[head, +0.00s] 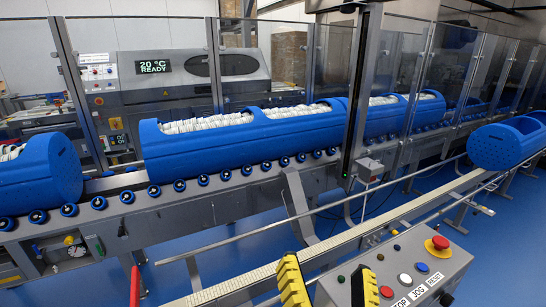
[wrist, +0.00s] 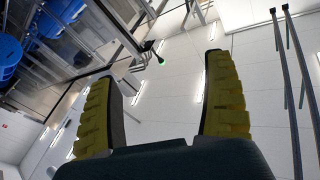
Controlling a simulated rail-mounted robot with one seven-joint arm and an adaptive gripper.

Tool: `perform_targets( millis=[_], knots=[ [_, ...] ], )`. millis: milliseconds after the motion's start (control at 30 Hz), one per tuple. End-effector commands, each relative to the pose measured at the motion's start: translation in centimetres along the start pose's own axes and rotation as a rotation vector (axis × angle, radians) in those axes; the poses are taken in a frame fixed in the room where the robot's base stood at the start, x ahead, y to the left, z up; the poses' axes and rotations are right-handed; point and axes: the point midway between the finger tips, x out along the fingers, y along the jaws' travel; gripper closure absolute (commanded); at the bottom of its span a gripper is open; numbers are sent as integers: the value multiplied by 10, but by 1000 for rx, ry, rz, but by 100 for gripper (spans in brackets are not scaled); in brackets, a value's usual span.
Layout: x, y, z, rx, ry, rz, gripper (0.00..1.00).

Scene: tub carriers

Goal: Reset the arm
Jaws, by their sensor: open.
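My gripper (head: 328,285) shows at the bottom of the head view as two yellow ribbed fingers with dark inner pads. In the wrist view my gripper (wrist: 165,105) is open, with a wide empty gap between its fingers. Beyond the fingers the wrist view shows white wall and ceiling panels with light strips. No object is between the fingers.
Another blue carrier (head: 495,147) is at the right. A control panel (head: 395,275) with a red emergency button (head: 440,242) is near my gripper. A rail (head: 330,248) runs diagonally.

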Motion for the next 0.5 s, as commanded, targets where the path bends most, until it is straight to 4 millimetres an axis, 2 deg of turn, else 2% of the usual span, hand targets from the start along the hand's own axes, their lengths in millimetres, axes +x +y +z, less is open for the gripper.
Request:
perform_targets(
  millis=[33, 100, 133, 167, 200, 367, 500],
  knots=[
    [-16, -8, -26, -69, 89, -25, 16],
    [-31, -18, -56, -225, 207, -42, 16],
    [-30, -19, -59, -302, 227, -37, 16],
    [-28, -24, -75, -337, 228, -33, 16],
    [-24, -31, -97, -326, 224, -34, 16],
    [-15, -50, -152, -320, 221, -34, 16],
    [-6, -68, -208, -317, 219, -33, 16]
  ],
)
